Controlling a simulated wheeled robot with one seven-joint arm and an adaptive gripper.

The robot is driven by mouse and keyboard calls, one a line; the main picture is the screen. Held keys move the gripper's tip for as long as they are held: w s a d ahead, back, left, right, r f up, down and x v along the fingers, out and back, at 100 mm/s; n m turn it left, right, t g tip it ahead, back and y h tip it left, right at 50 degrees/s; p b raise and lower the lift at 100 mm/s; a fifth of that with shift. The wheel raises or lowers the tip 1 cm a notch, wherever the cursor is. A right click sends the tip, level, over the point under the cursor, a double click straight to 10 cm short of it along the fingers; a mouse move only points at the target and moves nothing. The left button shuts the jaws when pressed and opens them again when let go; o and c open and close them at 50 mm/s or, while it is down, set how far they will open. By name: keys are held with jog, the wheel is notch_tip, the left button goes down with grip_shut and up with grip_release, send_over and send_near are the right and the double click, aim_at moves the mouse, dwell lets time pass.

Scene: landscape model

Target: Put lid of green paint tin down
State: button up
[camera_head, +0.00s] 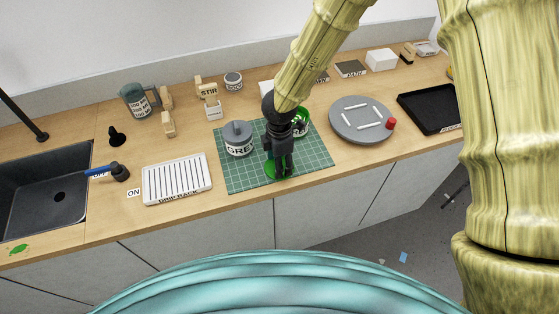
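The green paint tin (303,122) stands on the green cutting mat (240,176), partly hidden behind my gripper. Its bright green upper part shows to the right of the gripper. A green round piece, which looks like the tin's lid (270,170), shows low by my fingertips near the mat's front. My gripper (282,172) points down over the mat, in front of the tin. Its fingers are dark and small here, so whether they grip the lid or only stand over it cannot be told. Whether the lid touches the mat is also unclear.
A grey lidded tin (239,141) stands left of my gripper on the mat. A drip rack (177,181) lies further left, before the sink (42,190). A grey round turntable (361,122) and black tray (432,107) lie right. The mat's right front is clear.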

jog(key=shift+r, duration=0.1)
notch_tip(320, 180, up, 12)
jog(key=b, duration=0.2)
jog(key=shift+b, duration=0.3)
dwell(0.5)
